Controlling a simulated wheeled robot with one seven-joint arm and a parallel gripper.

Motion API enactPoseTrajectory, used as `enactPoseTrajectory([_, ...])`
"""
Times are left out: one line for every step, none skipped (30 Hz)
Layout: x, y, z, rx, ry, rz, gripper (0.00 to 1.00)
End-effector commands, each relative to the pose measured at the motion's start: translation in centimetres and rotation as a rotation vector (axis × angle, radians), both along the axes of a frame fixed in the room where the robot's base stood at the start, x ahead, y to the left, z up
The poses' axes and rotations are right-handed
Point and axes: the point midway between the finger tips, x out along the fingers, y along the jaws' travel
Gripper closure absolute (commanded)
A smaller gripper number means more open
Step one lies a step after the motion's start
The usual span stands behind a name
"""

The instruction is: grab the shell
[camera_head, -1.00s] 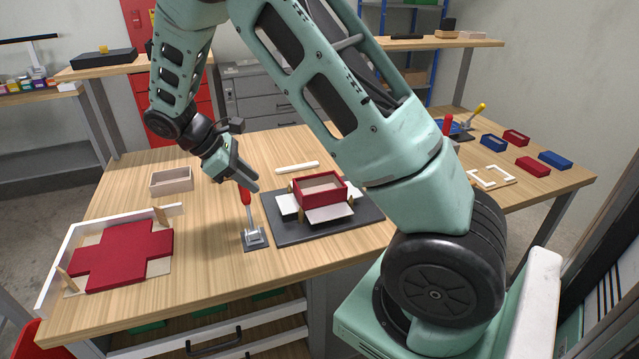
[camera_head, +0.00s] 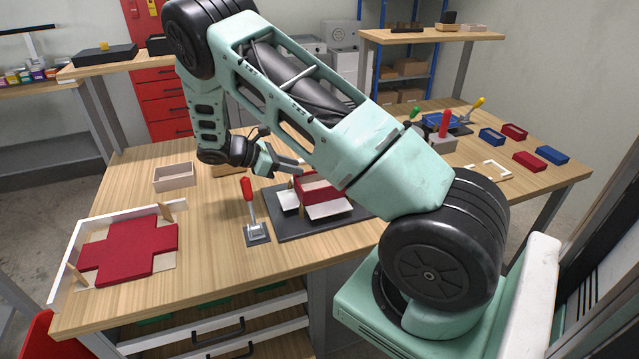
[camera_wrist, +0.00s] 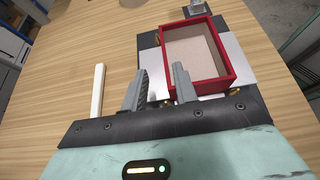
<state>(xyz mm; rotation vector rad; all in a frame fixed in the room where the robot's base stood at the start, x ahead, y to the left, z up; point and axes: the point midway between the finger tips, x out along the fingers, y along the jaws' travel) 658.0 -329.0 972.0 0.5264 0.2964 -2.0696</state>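A red open box (camera_head: 316,189) with a beige inside sits on the black base plate (camera_head: 290,228) of the former, with white flaps around it. I take this box as the shell, though a plain beige open tray (camera_head: 174,183) also stands on the table at left. My gripper (camera_head: 298,168) is at the back left of the red box. In the wrist view my gripper (camera_wrist: 158,76) is open and empty. Its right finger overlaps the near-left corner of the red box (camera_wrist: 207,93); its left finger is outside. I cannot tell whether they touch. My arm hides part of the box.
A red-handled lever clamp (camera_head: 248,196) stands left of the base plate. A red cross-shaped sheet (camera_head: 128,250) lies in a white-edged corner frame at front left. A white strip (camera_wrist: 97,92) lies left of my gripper. Small red and blue boxes are at far right.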

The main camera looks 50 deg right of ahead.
Motion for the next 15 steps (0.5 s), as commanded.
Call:
enactPoseTrajectory([-0.4,-0.5,-0.2,-0.001,0.003,0.000,0.71])
enactPoseTrajectory([-0.5,-0.8,-0.3,0.000,0.002,0.000,0.71])
enactPoseTrajectory([-0.6,-1.0,-0.5,0.000,0.000,-0.001,0.71])
enactPoseTrajectory([-0.7,-1.2,-0.6,0.000,0.000,-0.001,0.71])
enactPoseTrajectory([-0.8,-1.3,-0.7,0.000,-0.001,0.000,0.71])
enactPoseTrajectory([-0.9,-1.4,-0.8,0.000,-0.001,0.000,0.71])
enactPoseTrajectory([-1.0,-1.5,-0.9,0.000,-0.001,0.000,0.71])
enactPoseTrajectory([-1.2,-1.7,-0.9,0.001,0.000,-0.001,0.71])
enactPoseTrajectory([-1.5,-2.0,-0.9,0.000,0.002,0.000,0.71])
enactPoseTrajectory([-1.8,-2.2,-1.0,0.000,0.003,-0.001,0.71])
enactPoseTrajectory([-2.1,-2.5,-1.1,0.001,0.003,-0.002,0.71])
enactPoseTrajectory([-2.6,-3.0,-1.2,0.001,0.003,-0.003,0.71])
enactPoseTrajectory([-2.9,-3.3,-1.4,0.001,0.004,-0.003,0.71])
enactPoseTrajectory([-3.2,-3.6,-1.5,0.001,0.003,-0.002,0.71])
enactPoseTrajectory([-3.5,-4.0,-2.0,0.000,0.002,-0.002,0.71])
